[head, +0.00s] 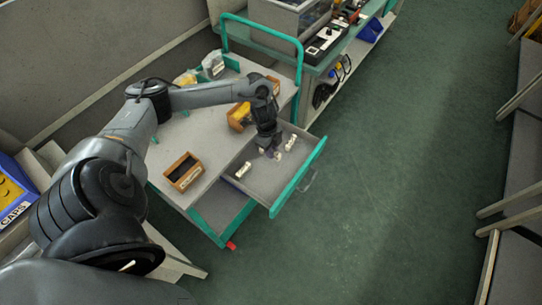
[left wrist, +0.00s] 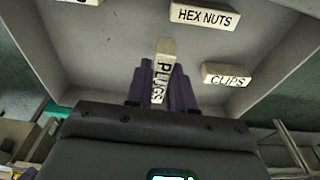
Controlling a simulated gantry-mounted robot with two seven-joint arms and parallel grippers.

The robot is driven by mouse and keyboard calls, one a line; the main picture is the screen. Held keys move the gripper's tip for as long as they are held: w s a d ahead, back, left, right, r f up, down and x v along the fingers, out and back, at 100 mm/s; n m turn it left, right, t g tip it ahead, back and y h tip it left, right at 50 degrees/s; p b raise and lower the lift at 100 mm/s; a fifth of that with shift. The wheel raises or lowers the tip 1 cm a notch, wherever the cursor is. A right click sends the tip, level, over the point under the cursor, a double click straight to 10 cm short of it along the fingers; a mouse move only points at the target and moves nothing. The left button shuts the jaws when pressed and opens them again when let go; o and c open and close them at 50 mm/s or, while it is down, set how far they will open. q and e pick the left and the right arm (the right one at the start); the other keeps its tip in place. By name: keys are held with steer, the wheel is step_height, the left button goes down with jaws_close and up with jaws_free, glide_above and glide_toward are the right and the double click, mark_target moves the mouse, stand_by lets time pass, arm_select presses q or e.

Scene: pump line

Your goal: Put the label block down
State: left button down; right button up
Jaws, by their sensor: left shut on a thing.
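The label block reading PLUGS (left wrist: 166,52) is a small pale block with black lettering. My left gripper (left wrist: 163,90) has its purple fingers shut on this block, one on each side. In the head view my left gripper (head: 270,153) points down over the pulled-out drawer (head: 268,188) of the cart. I cannot tell whether the block touches the drawer floor. My right gripper is not in view.
An open wooden box (head: 183,171) stands on the cart top left of the drawer. Another wooden box (head: 239,116) stands behind my gripper. A pale block (head: 243,169) lies near the drawer's left side. The green floor (head: 400,170) to the right is clear.

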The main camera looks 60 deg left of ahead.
arm_select(q)
steer(key=shift+f+b, duration=0.55)
steer(key=shift+f, duration=1.35)
steer(key=shift+a+f, duration=0.1)
steer(key=shift+f, duration=0.05)
steer(key=shift+f, duration=0.1)
steer(key=c, duration=1)
jaws_free()
